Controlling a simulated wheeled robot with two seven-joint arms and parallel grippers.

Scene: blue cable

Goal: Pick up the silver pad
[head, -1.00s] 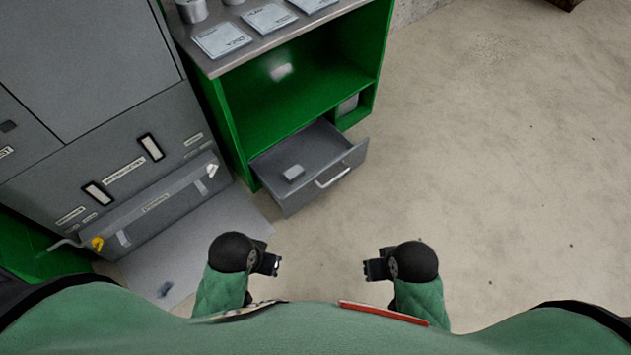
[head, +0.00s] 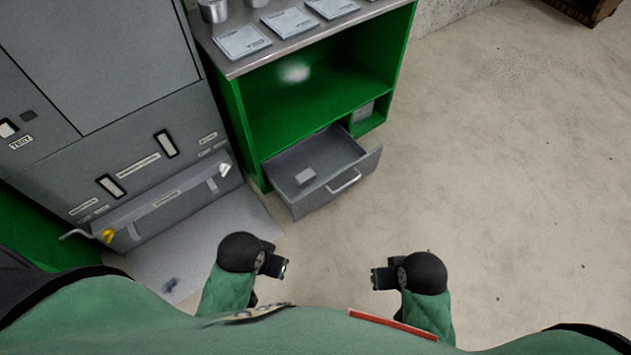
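A small light-grey block (head: 305,176), which may be the silver pad, lies inside the open grey drawer (head: 362,158) of the green cabinet. My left gripper (head: 283,267) is in front of the drawer, below it in the picture, well apart from the block. My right gripper (head: 376,278) is to the right of it, over the bare floor. Neither gripper touches anything that I can see. The fingers are too small and dark to show whether they are open or shut.
The green cabinet (head: 243,125) has a grey top with several flat pads (head: 242,41) and cans. A blurred pale spot (head: 294,72) shows inside it. A grey machine (head: 120,130) stands at left, with a grey floor plate (head: 215,240) before it. The floor at right is clear.

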